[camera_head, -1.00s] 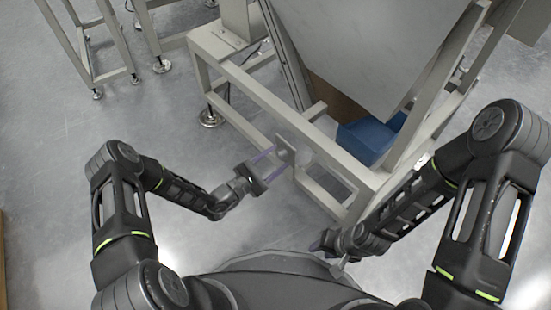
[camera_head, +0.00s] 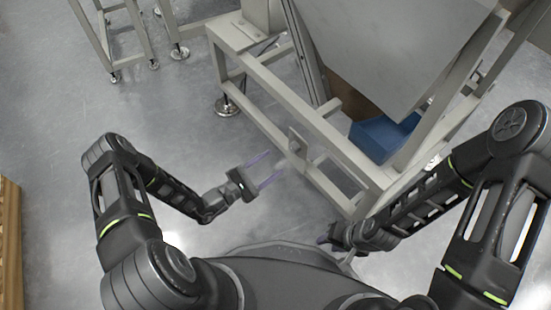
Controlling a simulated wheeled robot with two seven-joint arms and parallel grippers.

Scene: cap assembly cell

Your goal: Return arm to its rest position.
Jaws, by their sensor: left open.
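My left gripper (camera_head: 276,164) is open, its two thin purplish fingers spread and pointing up and right toward the beige metal frame (camera_head: 262,102). I see nothing clearly held between the fingers. A small pale patch lies by the fingertips, too blurred to identify. My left arm (camera_head: 176,194) is bent, elbow out to the left. My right gripper (camera_head: 325,238) is low in front of my body, pointing left, its fingers small and dark; I cannot tell whether it is open or shut. My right arm (camera_head: 420,199) is folded along the right side.
The metal frame stands close ahead, with a small plate (camera_head: 298,141) on its near side and a large slanted grey panel (camera_head: 395,45) above. A blue bin (camera_head: 382,137) sits inside it. A wooden edge (camera_head: 10,245) is at the far left.

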